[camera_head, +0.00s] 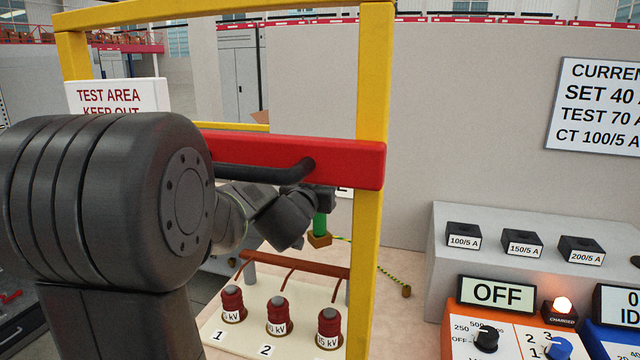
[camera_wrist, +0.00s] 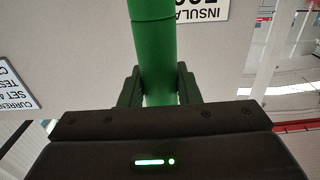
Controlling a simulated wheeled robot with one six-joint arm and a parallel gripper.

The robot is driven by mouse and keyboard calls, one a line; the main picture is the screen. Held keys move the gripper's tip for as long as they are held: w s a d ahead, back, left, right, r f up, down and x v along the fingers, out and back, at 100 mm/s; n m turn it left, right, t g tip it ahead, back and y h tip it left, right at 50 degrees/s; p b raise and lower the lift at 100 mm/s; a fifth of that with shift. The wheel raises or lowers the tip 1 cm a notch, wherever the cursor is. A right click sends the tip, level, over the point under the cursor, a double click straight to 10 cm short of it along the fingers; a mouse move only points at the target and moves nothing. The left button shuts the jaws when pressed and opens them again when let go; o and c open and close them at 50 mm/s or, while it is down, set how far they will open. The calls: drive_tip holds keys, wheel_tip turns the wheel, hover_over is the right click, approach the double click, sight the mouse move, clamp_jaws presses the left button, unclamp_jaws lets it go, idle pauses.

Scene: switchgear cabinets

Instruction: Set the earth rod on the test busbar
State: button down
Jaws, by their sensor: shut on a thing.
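My gripper (camera_wrist: 160,92) is shut on the green earth rod (camera_wrist: 152,40), which runs up between its two fingers in the wrist view. In the head view the rod's green shaft (camera_head: 320,226) shows below my gripper, with a brass-coloured block (camera_head: 319,240) at its lower end. The copper-brown test busbar (camera_head: 300,263) lies on grey posts, below the block in the picture. The block appears a little above the bar; whether they touch I cannot tell. A yellow-green striped lead (camera_head: 385,273) runs right from near the block, behind the yellow post. My arm hides part of the scene.
A yellow frame (camera_head: 370,90) with a red bar (camera_head: 345,163) stands in front of the busbar. Several red kV bushings (camera_head: 277,316) stand on the cream board. An orange tester reading OFF (camera_head: 497,294) and a grey stepped box (camera_head: 470,215) are at right.

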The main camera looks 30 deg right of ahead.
wheel_tip(320, 180, down, 6)
drive_tip(key=b, duration=0.4)
drive_tip(key=shift+r+b, duration=0.15)
drive_tip(key=shift+b, duration=0.25)
drive_tip(key=shift+f+b, duration=0.45)
drive_tip(key=shift+f, duration=0.1)
idle(1.0)
idle(1.1)
wheel_tip(320, 180, up, 7)
drive_tip(key=p, duration=0.7)
drive_tip(key=shift+s+a, duration=0.1)
idle(0.4)
